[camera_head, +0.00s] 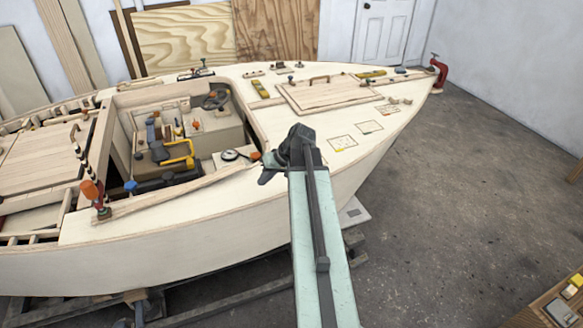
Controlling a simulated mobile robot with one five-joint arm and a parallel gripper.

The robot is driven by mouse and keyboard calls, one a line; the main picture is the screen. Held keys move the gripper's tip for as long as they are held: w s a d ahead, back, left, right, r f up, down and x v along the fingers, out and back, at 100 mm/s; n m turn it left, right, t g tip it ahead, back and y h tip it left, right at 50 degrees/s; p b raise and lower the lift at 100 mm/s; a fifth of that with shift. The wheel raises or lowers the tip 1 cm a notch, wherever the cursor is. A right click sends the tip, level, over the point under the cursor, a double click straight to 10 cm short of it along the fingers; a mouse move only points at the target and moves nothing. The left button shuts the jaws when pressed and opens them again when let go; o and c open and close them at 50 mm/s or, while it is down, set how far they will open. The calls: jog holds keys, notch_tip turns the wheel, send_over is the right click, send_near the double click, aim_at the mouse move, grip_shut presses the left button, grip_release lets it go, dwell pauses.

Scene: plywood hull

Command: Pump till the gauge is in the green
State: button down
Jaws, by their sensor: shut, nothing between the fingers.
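A small round gauge (230,155) with a white face and dark rim sits at the right side of the open cockpit in the hull. Its needle and any green zone are too small to read. An orange knob (255,156) shows just right of the gauge. I cannot tell whether it belongs to the pump. My gripper (266,177) is shut and empty at the end of my pale green arm. It is over the deck edge in the picture, just right of and below the knob, and appears apart from it. My wrist hides some deck behind it.
The plywood hull (190,240) fills the left and middle. An orange-topped clamp (94,195) stands on the near coaming. The grey floor (460,190) at right is mostly clear.

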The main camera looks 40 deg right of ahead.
jog(key=a+f+n+g+h, duration=0.1)
jog(key=a+f+n+g, duration=0.1)
jog(key=a, duration=0.9)
jog(key=a+f+n+g, duration=0.1)
jog(key=a+f+g, duration=0.1)
jog(key=a, duration=0.9)
jog(key=s+a+f+n+g+h+b, duration=0.1)
jog(key=s+a+f+h+b, duration=0.1)
jog(key=a+f+b, duration=0.7)
jog(key=shift+s+a+f+g+b, duration=0.3)
jog(key=shift+s+a+f+b, duration=0.1)
jog(key=shift+s+b, duration=0.1)
jog(key=shift+a, duration=0.1)
